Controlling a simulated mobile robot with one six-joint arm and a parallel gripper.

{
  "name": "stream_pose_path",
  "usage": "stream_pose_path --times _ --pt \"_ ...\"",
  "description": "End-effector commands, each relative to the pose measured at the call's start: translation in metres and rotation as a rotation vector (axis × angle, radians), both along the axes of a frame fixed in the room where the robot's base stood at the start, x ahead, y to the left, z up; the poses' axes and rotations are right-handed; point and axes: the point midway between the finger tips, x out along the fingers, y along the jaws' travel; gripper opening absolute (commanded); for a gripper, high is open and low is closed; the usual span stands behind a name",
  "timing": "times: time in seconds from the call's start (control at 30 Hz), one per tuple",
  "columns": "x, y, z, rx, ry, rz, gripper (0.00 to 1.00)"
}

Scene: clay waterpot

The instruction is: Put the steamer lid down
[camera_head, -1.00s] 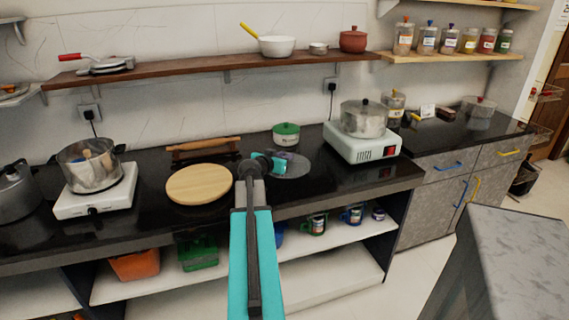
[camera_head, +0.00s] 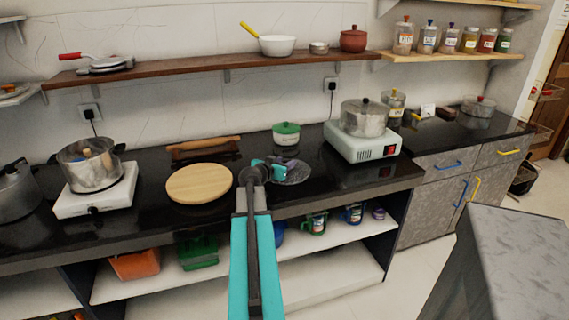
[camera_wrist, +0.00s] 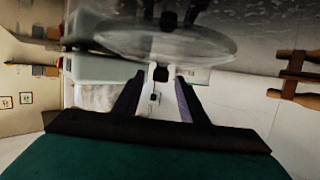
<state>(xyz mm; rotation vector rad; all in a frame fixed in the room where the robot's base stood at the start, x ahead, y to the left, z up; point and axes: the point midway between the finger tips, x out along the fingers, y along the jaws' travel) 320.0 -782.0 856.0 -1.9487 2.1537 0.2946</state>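The steamer lid (camera_head: 295,173) is a round clear lid at the dark counter, right of the wooden board. In the wrist view the lid (camera_wrist: 195,45) is seen nearly edge-on, with its dark knob (camera_wrist: 160,74) pointing toward my gripper. My gripper (camera_head: 270,170) is at the lid's left side in the head view. In the wrist view my gripper (camera_wrist: 160,84) has its fingers apart, with the knob between the tips and gaps showing on both sides. The lid looks close to or on the counter; I cannot tell whether it rests fully flat.
A round wooden board (camera_head: 199,184) lies left of my gripper, with a rolling pin (camera_head: 205,144) behind. A green-lidded pot (camera_head: 286,134) stands behind the lid. A pot on a stove (camera_head: 362,143) is to the right; an open pot (camera_head: 92,166) is on the left stove.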

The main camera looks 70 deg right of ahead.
Motion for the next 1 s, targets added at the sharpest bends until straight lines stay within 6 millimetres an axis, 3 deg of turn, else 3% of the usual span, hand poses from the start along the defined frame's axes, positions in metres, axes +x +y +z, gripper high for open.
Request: stream_pose_path --times 0.47,1.0 --pt "0.0 0.0 0.003 0.0 0.0 0.0 0.38" --pt "0.005 0.054 0.017 -0.001 0.0 0.001 0.38"
